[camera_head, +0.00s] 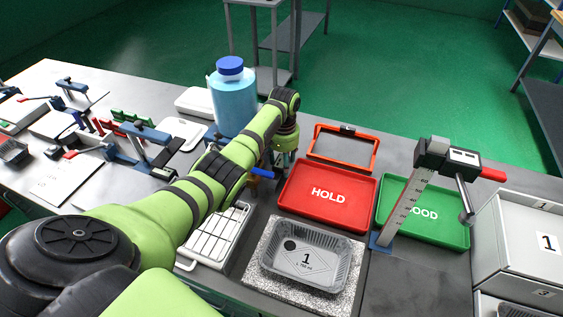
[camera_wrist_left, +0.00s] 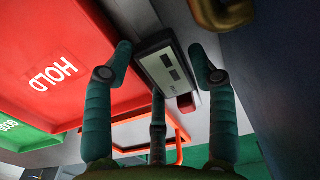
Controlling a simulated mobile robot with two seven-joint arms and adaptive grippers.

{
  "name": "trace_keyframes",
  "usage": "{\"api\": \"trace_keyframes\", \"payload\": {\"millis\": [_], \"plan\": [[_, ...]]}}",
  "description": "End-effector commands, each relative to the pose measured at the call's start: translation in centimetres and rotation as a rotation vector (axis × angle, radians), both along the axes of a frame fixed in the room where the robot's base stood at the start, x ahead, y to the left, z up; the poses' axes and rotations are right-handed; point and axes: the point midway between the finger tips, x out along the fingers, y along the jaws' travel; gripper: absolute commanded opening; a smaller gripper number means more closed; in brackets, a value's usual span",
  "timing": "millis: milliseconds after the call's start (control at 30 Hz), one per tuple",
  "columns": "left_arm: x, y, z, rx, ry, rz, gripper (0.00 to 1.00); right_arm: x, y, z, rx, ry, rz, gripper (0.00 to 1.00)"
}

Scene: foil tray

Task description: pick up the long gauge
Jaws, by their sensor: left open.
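A gauge (camera_wrist_left: 167,66) with a dark head, a small display and a red end shows in the left wrist view between the fingers of my left gripper (camera_wrist_left: 160,52). The fingers are open, one on each side of its head; I cannot tell whether they touch it. In the head view my left gripper (camera_head: 284,160) is beyond the red HOLD tray's left back corner, and my arm hides most of that gauge. Another gauge (camera_head: 408,203), with a numbered scale, dark head and blue foot, stands tilted at the GOOD tray. I cannot tell which is the long one. My right gripper is out of view.
The red HOLD tray (camera_head: 298,204) and green GOOD tray (camera_head: 458,240) lie side by side. A foil tray (camera_head: 268,265) sits in front on a speckled plate (camera_head: 250,279). An orange frame (camera_head: 315,142), blue bottle (camera_head: 232,100) and white rack (camera_head: 232,222) are near my arm.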

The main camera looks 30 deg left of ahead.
Motion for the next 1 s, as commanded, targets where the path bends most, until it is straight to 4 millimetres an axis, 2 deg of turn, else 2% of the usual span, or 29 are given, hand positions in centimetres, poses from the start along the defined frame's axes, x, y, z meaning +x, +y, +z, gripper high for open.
{"api": "trace_keyframes", "payload": {"millis": [100,333,433,467,833,1000], "plan": [[0.0,0.0,-0.9,0.001,0.0,0.0,0.57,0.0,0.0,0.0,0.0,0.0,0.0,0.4],[0.0,0.0,-1.1,0.001,-0.001,0.0,0.57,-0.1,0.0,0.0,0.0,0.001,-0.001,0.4],[0.0,0.0,-1.0,0.001,-0.001,0.0,0.17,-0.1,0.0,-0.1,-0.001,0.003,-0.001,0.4],[0.0,0.0,-1.0,0.001,-0.001,0.0,0.12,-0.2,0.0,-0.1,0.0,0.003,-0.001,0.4],[0.0,0.0,-0.8,0.002,-0.003,0.0,0.12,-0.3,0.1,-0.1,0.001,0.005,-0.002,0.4],[0.1,0.1,0.4,0.001,-0.005,-0.001,0.12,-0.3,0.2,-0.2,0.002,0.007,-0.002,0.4]]}}
